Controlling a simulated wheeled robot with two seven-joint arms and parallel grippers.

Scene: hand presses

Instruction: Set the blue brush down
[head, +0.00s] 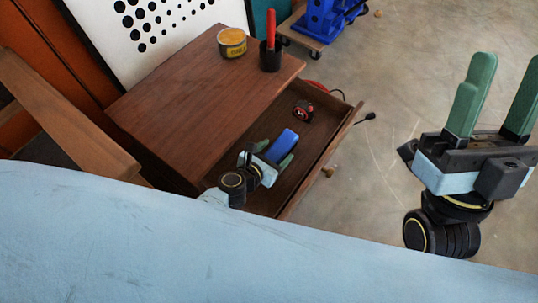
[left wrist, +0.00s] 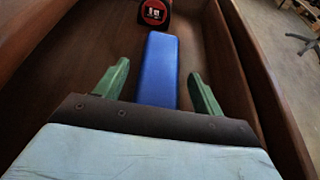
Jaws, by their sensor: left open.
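The blue brush (head: 283,146) lies inside the open wooden drawer (head: 335,139). Only its blue block shows; I cannot see bristles. My left gripper (head: 274,158) reaches down into the drawer around the near end of the brush. In the left wrist view the brush (left wrist: 158,70) lies between the green fingers of my left gripper (left wrist: 155,85), with a gap on each side, so the gripper is open. My right gripper (head: 496,100) is raised at the right of the head view, with its green fingers wide apart and nothing between them.
A red and black tape measure (head: 303,110) sits in the drawer past the brush, close to its far end. On the cabinet top (head: 190,110) stand a yellow tin (head: 232,43) and a black cup (head: 270,57) holding a red item. The concrete floor at right is mostly clear.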

